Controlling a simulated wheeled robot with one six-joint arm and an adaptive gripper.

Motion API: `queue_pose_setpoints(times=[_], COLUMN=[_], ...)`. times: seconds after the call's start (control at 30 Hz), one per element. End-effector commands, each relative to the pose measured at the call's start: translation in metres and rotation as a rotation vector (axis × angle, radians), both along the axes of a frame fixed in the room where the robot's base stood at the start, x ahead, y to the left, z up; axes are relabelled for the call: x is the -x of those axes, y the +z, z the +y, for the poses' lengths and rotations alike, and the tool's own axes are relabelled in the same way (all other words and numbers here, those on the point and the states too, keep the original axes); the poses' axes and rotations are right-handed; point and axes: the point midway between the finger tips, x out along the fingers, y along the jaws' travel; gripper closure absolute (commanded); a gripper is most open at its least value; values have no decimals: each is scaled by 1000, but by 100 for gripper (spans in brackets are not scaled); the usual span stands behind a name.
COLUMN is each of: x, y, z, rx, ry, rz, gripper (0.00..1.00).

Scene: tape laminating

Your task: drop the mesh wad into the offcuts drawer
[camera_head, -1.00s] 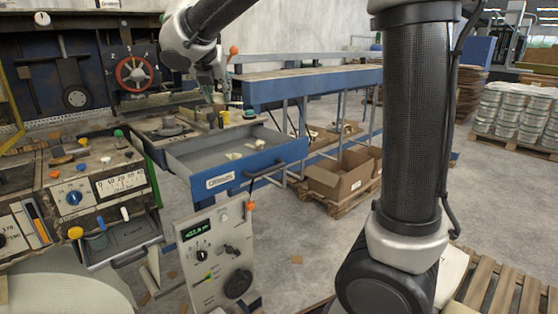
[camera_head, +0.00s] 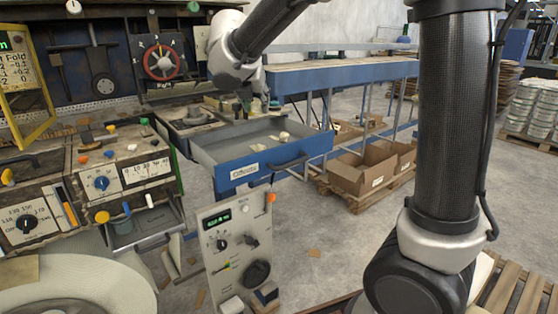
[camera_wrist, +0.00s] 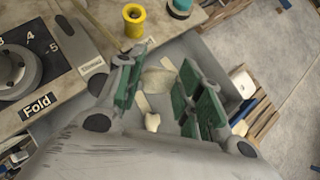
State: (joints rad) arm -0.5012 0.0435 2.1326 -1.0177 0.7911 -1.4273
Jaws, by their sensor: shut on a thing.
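The offcuts drawer (camera_head: 278,160) is pulled open, with a blue front, a label and a dark handle. A few pale scraps (camera_head: 284,136) lie on its grey floor. My gripper (camera_head: 250,103) is above the back part of the drawer in the head view. In the wrist view my gripper (camera_wrist: 165,84), with green finger pads, is shut on the beige mesh wad (camera_wrist: 158,82), over the grey drawer interior. Pale scraps (camera_wrist: 152,122) show below the wad. The wad is too small to make out in the head view.
The worn bench with dials (camera_head: 101,183) is at left. A yellow spool (camera_wrist: 133,20) and a teal-topped one (camera_wrist: 180,7) stand on the bench edge by the drawer. A control box (camera_head: 236,245) stands below the drawer. Cardboard boxes (camera_head: 362,172) sit on a pallet at right.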

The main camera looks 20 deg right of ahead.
Motion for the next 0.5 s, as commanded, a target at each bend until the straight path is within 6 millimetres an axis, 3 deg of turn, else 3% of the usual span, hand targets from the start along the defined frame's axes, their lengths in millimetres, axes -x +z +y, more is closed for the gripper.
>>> queue_pose_setpoints(times=[0.07, 0.1, 0.23, 0.5], x=[0, 0, 0, 0], y=[0, 0, 0, 0], z=[0, 0, 0, 1], rx=[0, 0, 0, 0], ry=[0, 0, 0, 1], rz=[0, 0, 0, 0], gripper=[73, 62, 39, 39])
